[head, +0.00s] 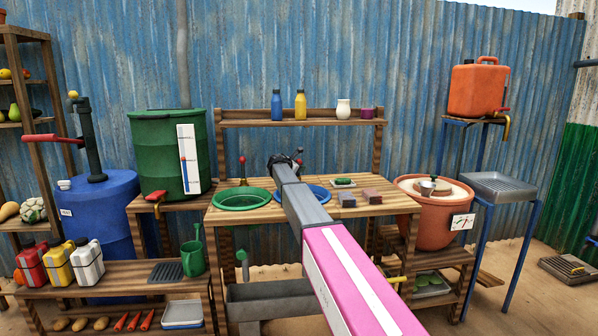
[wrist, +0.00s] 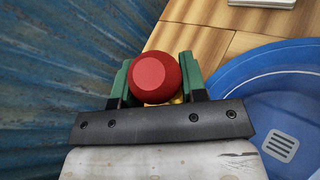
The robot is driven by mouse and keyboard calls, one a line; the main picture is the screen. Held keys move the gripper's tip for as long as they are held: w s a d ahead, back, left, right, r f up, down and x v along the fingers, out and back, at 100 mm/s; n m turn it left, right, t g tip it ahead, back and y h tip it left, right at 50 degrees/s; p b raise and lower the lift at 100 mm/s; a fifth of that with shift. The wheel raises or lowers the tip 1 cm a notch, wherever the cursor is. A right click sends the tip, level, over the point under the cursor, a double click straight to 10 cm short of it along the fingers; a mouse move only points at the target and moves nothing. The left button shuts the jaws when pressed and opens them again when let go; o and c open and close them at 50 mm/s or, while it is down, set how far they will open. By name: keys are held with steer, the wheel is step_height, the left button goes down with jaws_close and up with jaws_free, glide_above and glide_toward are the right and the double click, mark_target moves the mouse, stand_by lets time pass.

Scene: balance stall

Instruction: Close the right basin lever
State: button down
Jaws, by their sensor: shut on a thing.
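The right basin lever has a red knob (wrist: 156,78) that sits between the green fingers of my gripper (wrist: 155,84) in the wrist view. My gripper is shut on this lever behind the blue right basin (wrist: 270,110). In the head view my gripper (head: 286,162) reaches over the table to the back of the blue basin (head: 318,193), and my arm covers part of the basin. A bit of yellow shows below the knob; the rest of the lever is hidden, so its angle cannot be told.
The green left basin (head: 240,200) has its own red-knobbed lever (head: 242,162) behind it. The wooden shelf (head: 300,122) with bottles and the blue corrugated wall (head: 330,50) stand close behind.

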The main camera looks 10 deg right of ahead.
steer(key=shift+w+r+n+g+y, duration=0.2)
steer(key=shift+w+n+g, duration=0.1)
steer(key=shift+w+g, duration=0.25)
steer(key=shift+w+r+n+g+y, duration=0.2)
steer(key=shift+w+n+g, duration=0.1)
steer(key=shift+w+g, duration=0.2)
steer(key=shift+w+n+g, duration=0.7)
steer(key=shift+w+g, duration=0.15)
steer(key=shift+w, duration=0.05)
steer(key=c, duration=0.7)
jaws_free()
steer(key=v, duration=1)
steer(key=shift+s+a+r, duration=0.1)
steer(key=shift+a+r, duration=0.1)
steer(key=shift+r, duration=0.25)
